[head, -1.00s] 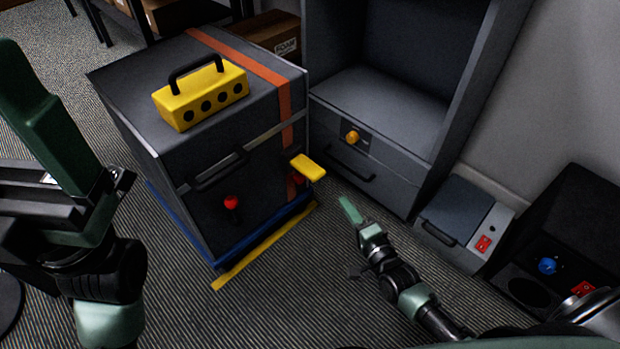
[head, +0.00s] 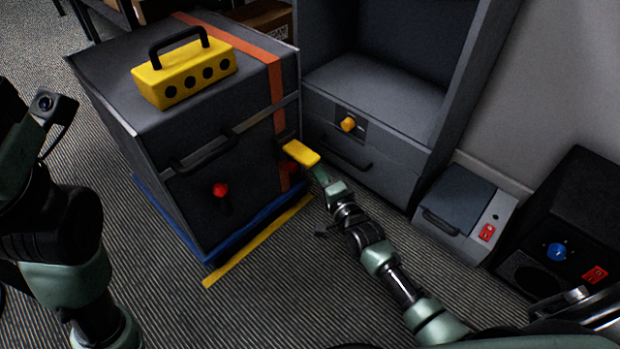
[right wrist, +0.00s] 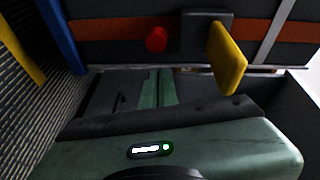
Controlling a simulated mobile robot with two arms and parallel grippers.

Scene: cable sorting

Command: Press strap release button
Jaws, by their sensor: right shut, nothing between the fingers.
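A dark grey case (head: 140,150) has an orange strap (head: 273,75) over its top and down its front. A yellow lever (head: 301,153) sticks out at the strap on the front. The red strap release button beside it is mostly hidden in the head view; the right wrist view shows the round red button (right wrist: 157,39) left of the yellow lever (right wrist: 228,58). My right gripper (head: 318,172) is shut and empty, just below the yellow lever's outer end. In its wrist view the fingers (right wrist: 155,90) point towards the strap, below the button; contact cannot be told. My left gripper's fingers are out of view.
A yellow block with a handle (head: 186,73) sits on the case. A red-knobbed switch (head: 221,190) is on its front. A grey cabinet (head: 375,160) with an orange knob stands behind, and boxes with red switches stand right.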

